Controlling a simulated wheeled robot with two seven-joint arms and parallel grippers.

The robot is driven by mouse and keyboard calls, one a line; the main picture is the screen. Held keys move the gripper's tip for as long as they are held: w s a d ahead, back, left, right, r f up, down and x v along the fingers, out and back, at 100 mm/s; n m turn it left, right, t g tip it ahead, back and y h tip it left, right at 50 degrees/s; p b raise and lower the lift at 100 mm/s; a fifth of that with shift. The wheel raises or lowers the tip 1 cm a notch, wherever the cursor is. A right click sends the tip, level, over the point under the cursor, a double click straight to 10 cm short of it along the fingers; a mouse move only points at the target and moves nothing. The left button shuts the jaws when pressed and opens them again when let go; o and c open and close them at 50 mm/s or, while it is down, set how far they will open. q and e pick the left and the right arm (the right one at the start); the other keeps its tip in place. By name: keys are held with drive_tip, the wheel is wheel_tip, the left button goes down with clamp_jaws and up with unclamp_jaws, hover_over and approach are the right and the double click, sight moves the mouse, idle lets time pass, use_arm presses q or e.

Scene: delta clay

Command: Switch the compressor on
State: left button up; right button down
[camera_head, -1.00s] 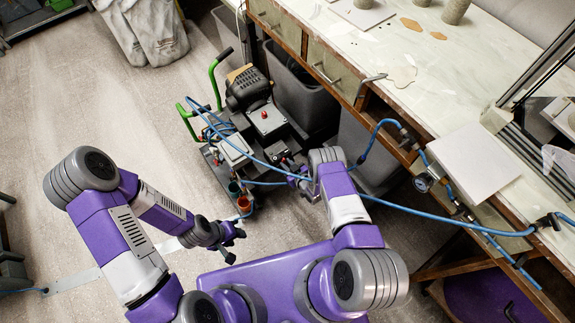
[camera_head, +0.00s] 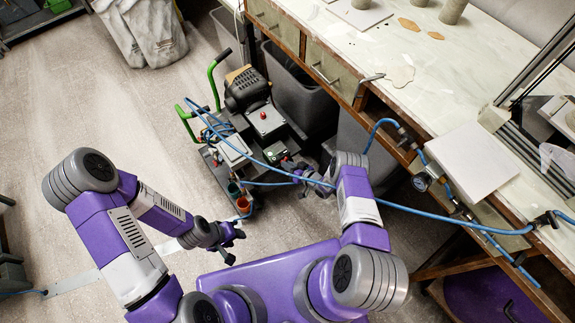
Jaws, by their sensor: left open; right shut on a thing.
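The compressor (camera_head: 247,88), with a dark motor, grey boxes and green handles, stands on the floor left of the bench. A red button shows on its upper grey box (camera_head: 266,118). A small control box (camera_head: 276,152) with green and red marks sits at its lower right. My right gripper (camera_head: 294,168) is just right of and below that control box, close to the blue hose. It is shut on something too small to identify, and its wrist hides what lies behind. My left gripper (camera_head: 228,240) is open and empty over the floor, below the compressor.
The blue hose (camera_head: 445,218) runs from the compressor to fittings on the bench (camera_head: 440,95). Dark bins (camera_head: 295,90) stand between compressor and bench. Orange and green cups (camera_head: 242,206) sit at the compressor's near end.

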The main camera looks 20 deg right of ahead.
drive_tip(key=shift+w+m+y, duration=0.2)
drive_tip(key=shift+m+y, duration=0.4)
drive_tip(key=shift+m, duration=0.2)
drive_tip(key=c, duration=1.2)
unclamp_jaws()
drive_tip(key=shift+w+a, duration=0.1)
drive_tip(key=shift+f, duration=0.1)
drive_tip(key=p+v, duration=0.2)
drive_tip(key=v, duration=0.5)
drive_tip(key=shift+s+d+p, duration=0.25)
drive_tip(key=shift+s+p, duration=0.05)
